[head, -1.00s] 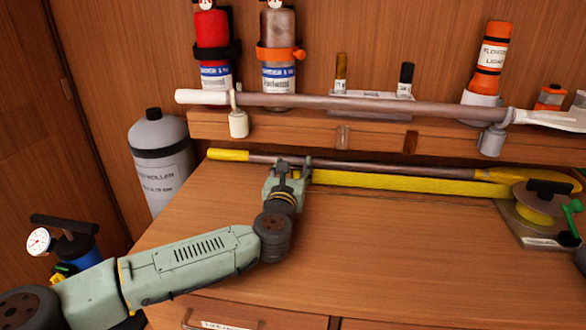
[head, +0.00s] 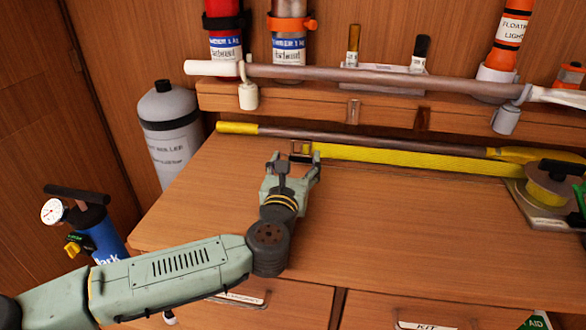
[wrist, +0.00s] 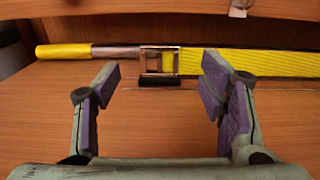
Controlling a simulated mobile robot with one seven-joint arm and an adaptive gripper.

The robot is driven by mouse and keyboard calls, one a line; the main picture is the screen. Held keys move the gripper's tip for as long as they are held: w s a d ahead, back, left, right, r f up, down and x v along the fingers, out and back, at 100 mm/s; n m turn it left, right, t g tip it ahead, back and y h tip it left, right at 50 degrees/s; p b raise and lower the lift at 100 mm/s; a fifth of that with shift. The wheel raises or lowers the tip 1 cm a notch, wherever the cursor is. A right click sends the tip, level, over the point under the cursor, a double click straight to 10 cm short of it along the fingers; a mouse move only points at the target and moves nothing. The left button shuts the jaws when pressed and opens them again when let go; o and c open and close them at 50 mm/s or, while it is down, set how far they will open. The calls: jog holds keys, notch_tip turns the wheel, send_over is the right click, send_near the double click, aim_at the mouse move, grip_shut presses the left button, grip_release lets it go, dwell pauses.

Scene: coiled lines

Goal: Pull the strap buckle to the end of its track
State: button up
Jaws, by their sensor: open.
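The strap buckle (wrist: 161,61) is a metal frame at the left end of the yellow strap (head: 400,159); in the head view the buckle (head: 300,148) shows just beyond my gripper. A dark bar (wrist: 162,82) lies along its near side. The strap runs right to a yellow reel (head: 548,187). My gripper (head: 293,165) is open and empty, its two purple-padded fingers spread on the near side of the buckle. In the wrist view the buckle sits between and beyond the fingertips (wrist: 160,78), apart from both.
A boathook pole (head: 330,138) with yellow ends lies behind the strap. A shelf (head: 300,100) above holds a second pole, extinguishers and brushes. A grey cylinder (head: 168,140) and a blue pump (head: 95,230) stand left. The worktop's front right is clear.

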jog(key=shift+v, duration=1.55)
